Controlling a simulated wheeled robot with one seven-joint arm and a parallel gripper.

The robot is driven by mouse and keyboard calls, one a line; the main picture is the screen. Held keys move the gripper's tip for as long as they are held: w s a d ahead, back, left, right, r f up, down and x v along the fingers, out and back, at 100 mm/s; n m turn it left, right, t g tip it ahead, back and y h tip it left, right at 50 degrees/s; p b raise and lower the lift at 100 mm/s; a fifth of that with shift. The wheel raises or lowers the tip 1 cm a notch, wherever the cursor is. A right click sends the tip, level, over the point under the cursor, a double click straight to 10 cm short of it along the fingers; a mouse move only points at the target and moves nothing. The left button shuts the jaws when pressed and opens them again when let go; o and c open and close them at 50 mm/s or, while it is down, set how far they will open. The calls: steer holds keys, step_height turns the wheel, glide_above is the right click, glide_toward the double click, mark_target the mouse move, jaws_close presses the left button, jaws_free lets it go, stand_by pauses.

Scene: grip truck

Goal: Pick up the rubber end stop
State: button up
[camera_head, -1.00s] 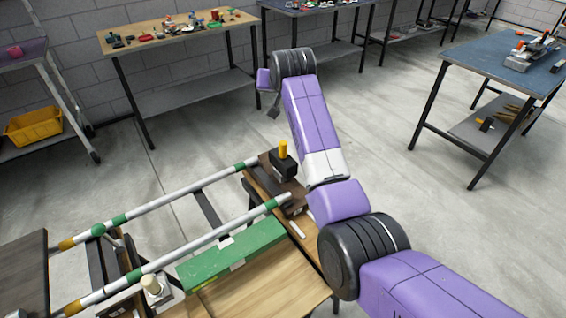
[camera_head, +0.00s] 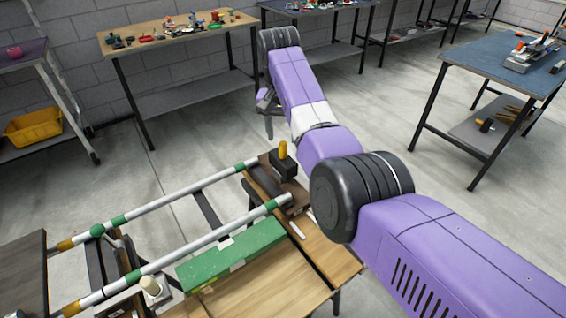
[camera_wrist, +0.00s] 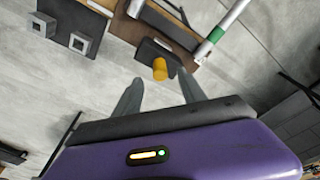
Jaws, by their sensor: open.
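A black block with an upright yellow cylinder (camera_head: 283,150) on it stands at the far end of the rail frame; it looks like the rubber end stop, though I cannot be sure. In the wrist view the same black block (camera_wrist: 153,48) lies just beyond my fingertips, with its yellow cylinder pointing toward the camera. My gripper (camera_wrist: 160,84) is open, its two grey fingers apart and nothing between them. In the head view my gripper (camera_head: 268,118) hangs above and behind the block, clear of it, partly hidden by my arm.
Two silver rails (camera_head: 190,190) with green bands run left from the block. A green beam (camera_head: 225,258) lies in front on a wooden table (camera_head: 270,290). A white knob (camera_head: 152,286) stands near the lower left. Workbenches line the wall; the floor behind the rails is open.

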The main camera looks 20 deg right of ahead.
mark_target(283, 143)
steer(key=shift+w+d+f, duration=0.1)
steer(key=shift+w+f, duration=0.1)
steer(key=shift+f, duration=1)
steer(key=shift+w+d+f, duration=0.1)
steer(key=shift+w+f, duration=0.05)
steer(key=shift+f, duration=1)
jaws_close()
